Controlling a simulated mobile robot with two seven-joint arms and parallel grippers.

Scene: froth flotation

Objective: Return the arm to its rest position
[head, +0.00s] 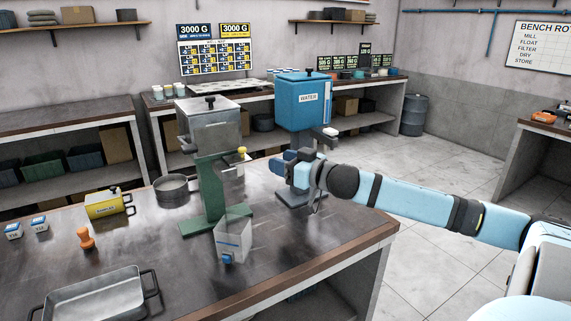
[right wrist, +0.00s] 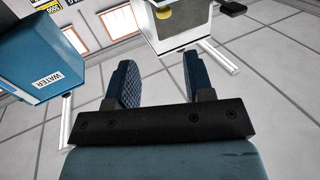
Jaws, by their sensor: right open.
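My right arm (head: 415,200) reaches in from the right, stretched over the right end of the dark workbench (head: 330,229). Its gripper (head: 284,162) is beside the blue water tank (head: 303,100) and right of the grey metal flotation machine (head: 210,130) on its green stand. In the right wrist view the gripper (right wrist: 160,80) has its two fingers apart, with nothing between them. The water tank (right wrist: 38,62) is at the left there, and a pale box with a yellow knob (right wrist: 170,22) is beyond the fingers. My left gripper is not in view.
A clear container (head: 233,240) with a blue fitting stands in front of the machine. A round pan (head: 172,190), a yellow device (head: 108,204), an orange item (head: 85,239) and a metal tray (head: 97,297) are on the bench's left part. Open floor (head: 440,165) lies behind my arm.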

